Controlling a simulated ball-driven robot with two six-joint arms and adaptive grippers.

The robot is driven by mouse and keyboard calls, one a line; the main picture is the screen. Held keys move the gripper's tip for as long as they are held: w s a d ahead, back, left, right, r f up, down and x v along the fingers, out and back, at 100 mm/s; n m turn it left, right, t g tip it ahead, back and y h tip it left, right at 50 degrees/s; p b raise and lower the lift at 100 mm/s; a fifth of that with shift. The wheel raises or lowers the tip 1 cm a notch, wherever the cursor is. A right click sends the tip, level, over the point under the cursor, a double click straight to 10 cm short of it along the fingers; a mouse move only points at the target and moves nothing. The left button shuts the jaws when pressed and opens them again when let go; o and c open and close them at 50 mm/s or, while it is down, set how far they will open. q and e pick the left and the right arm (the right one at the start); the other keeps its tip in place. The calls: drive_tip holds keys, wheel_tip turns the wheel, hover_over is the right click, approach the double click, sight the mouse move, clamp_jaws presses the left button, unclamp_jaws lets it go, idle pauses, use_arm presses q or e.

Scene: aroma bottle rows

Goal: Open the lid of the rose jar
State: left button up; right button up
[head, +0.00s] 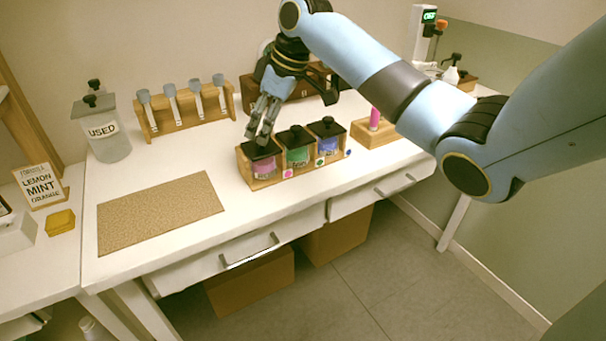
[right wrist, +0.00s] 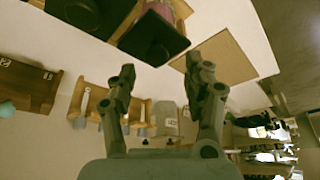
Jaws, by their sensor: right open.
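The rose jar is the pink one (head: 264,168) at the left end of a small wooden rack (head: 292,172). Its dark square lid (head: 254,152) sits on top, partly behind my fingers. In the right wrist view the lid (right wrist: 150,36) is at the top, with a pink bit of jar (right wrist: 180,8) beyond it. My right gripper (head: 258,139) is open just above the lid, pointing down; whether it touches the knob I cannot tell. Its fingertips in the right wrist view (right wrist: 165,74) are apart with nothing between them. My left gripper is out of view.
A green jar (head: 298,156) and a purple jar (head: 327,146), both dark-lidded, stand right beside it. A cork mat (head: 160,212) lies front left. Behind are a rack of capped vials (head: 185,120) and a USED jar (head: 108,140). A pink bottle (head: 375,118) stands right.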

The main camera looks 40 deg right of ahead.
drive_tip(key=v, duration=0.8)
drive_tip(key=shift+m+g+h, duration=0.3)
drive_tip(key=shift+m+h, duration=0.1)
drive_tip(key=shift+m, duration=0.5)
drive_tip(key=s+f, duration=0.1)
drive_tip(key=f, duration=0.2)
drive_tip(key=s+a+f, duration=0.1)
drive_tip(key=s+f, duration=0.1)
drive_tip(key=f, duration=0.2)
drive_tip(key=s+a+f+b, duration=0.1)
drive_tip(key=s+f, duration=0.1)
drive_tip(key=f, duration=0.2)
drive_tip(key=shift+a+f, duration=0.15)
drive_tip(key=shift+f, duration=0.1)
drive_tip(key=s+f+m, duration=0.1)
drive_tip(key=s+f, duration=0.2)
drive_tip(key=f, duration=0.5)
drive_tip(key=s+f+m+h+b, duration=0.1)
drive_tip(key=s+f, duration=0.3)
drive_tip(key=f, duration=0.5)
drive_tip(key=shift+a+f+b, duration=0.15)
drive_tip(key=shift+f+b, duration=0.15)
